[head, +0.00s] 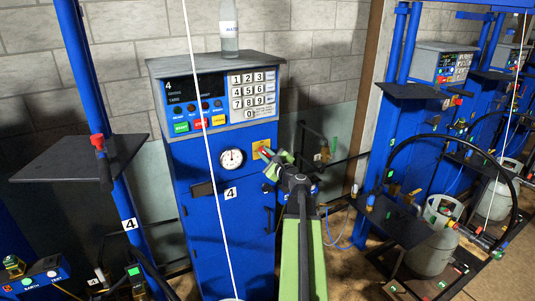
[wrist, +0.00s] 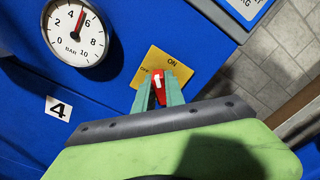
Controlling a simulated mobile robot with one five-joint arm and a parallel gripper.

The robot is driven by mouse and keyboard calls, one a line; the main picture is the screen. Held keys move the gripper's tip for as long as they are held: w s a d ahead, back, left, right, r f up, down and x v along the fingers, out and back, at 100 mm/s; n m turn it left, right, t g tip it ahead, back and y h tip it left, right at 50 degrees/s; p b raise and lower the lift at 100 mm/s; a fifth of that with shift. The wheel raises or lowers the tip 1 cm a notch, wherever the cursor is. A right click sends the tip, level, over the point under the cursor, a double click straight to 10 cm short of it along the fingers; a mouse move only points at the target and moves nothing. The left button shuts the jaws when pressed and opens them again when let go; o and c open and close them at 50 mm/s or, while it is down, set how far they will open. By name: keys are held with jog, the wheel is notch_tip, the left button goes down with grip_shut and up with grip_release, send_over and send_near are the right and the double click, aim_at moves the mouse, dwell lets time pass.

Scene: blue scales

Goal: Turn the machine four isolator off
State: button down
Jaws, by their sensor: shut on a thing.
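The machine four isolator is a red handle (wrist: 158,92) with a white mark, on a yellow plate (wrist: 178,68) lettered ON and OFF. In the wrist view the white-marked end points up, between the OFF lettering on the left and ON at upper right; I cannot tell the exact setting. My gripper (wrist: 158,84) is shut on the red handle, one teal finger on each side. In the head view my gripper (head: 269,158) reaches the yellow plate (head: 261,149) on the blue cabinet (head: 205,228) marked 4, and mostly hides the handle.
A pressure gauge (wrist: 75,33) sits beside the plate, its needle between 4 and 6. Above are a keypad panel (head: 215,105) and a bottle (head: 229,32) on the cabinet top. A dark shelf (head: 70,160) stands left; more blue machines (head: 425,150) and a grey cylinder (head: 432,250) stand right.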

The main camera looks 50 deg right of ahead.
jog(key=n, duration=0.4)
jog(key=shift+f+n, duration=0.2)
jog(key=shift+n, duration=0.1)
jog(key=n, duration=0.4)
jog(key=shift+a+f, duration=0.1)
jog(key=shift+f, duration=0.05)
jog(key=shift+n, duration=0.4)
jog(key=c, duration=1.4)
grip_release()
